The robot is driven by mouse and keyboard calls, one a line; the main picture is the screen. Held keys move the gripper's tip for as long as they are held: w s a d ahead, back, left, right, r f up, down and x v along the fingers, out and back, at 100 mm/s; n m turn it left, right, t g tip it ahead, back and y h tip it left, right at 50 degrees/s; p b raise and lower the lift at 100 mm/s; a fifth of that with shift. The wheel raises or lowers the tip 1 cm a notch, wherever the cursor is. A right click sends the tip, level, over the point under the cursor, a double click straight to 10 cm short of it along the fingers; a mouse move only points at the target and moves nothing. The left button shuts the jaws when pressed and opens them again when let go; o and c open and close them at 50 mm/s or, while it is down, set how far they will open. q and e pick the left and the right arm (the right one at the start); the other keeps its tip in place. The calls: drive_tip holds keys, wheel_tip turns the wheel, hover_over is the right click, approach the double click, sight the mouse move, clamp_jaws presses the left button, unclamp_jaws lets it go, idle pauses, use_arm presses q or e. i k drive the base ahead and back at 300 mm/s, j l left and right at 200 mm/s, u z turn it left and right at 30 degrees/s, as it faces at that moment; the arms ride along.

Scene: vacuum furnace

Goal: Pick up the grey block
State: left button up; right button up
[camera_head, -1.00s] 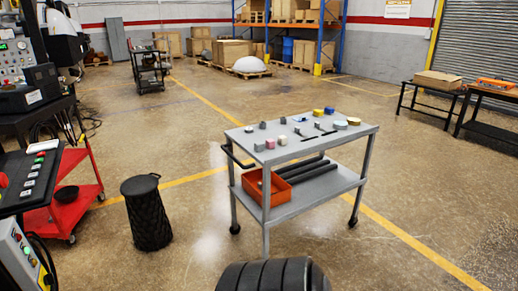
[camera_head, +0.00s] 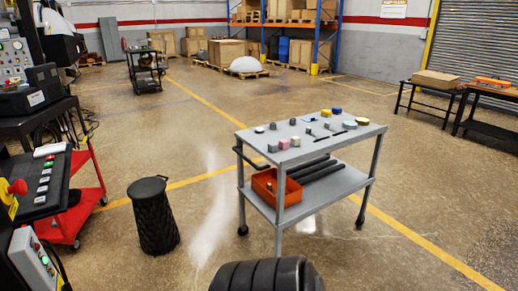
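The grey block is likely among several small grey pieces on the top of a grey trolley (camera_head: 352,137). Another dark grey piece (camera_head: 272,126) and a third (camera_head: 293,121) are further back on the left. More small grey pieces lie near the middle. They are too small to tell which is the task's block. Neither of my grippers is in view.
An orange bin (camera_head: 265,190) and black bars (camera_head: 325,172) are on the trolley's lower shelf. A black bin (camera_head: 154,215) stands left of the trolley. A red cart (camera_head: 88,200) and control panel (camera_head: 42,185) are further left. The floor right of the trolley is clear.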

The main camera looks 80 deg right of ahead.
sight(273, 147)
drive_tip(key=i+z, duration=0.15)
drive_tip(key=z, duration=1.05)
